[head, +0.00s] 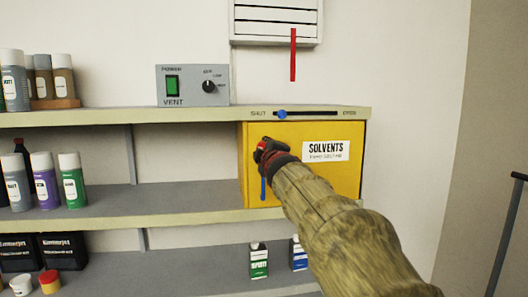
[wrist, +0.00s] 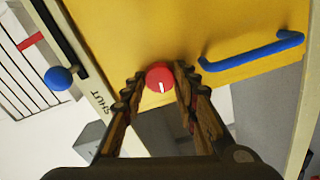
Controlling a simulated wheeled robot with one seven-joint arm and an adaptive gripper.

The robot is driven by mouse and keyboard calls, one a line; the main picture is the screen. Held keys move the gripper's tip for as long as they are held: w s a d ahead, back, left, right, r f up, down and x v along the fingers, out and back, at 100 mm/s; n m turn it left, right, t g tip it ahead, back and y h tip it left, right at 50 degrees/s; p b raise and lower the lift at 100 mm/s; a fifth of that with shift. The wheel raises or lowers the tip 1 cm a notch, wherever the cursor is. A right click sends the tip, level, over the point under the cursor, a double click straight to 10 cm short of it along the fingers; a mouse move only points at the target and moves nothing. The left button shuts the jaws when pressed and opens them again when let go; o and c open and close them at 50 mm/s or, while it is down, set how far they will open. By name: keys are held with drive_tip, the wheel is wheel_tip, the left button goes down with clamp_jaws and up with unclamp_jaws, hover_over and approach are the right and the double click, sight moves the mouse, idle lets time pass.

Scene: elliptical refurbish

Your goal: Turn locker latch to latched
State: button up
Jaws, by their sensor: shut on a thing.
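The yellow locker (head: 330,185), labelled SOLVENTS, sits on the shelf with its door closed. Its latch is a round red knob with a white mark, seen between my fingertips in the wrist view (wrist: 159,73). The mark points toward the bottom of that view. No latch wording is readable. My gripper (head: 264,152) is at the upper left of the locker front, shut on the red knob, with a finger on each side (wrist: 160,82). In the head view my gripper mostly hides the knob. A blue door handle (wrist: 252,52) is beside it, below the gripper in the head view (head: 263,189).
Above the locker, a slider with a blue knob (head: 282,114) stands near SHUT on the shelf edge. A grey VENT box (head: 192,86) is on the top shelf. A red strip (head: 293,55) hangs from the wall vent (head: 276,20). Bottles stand at left; the shelf left of the locker is clear.

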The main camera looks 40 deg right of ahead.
drive_tip(key=shift+n, duration=0.6)
drive_tip(key=o, duration=1.1)
drive_tip(key=shift+o, duration=0.3)
drive_tip(key=v, duration=1.2)
drive_tip(key=shift+d+f, duration=0.1)
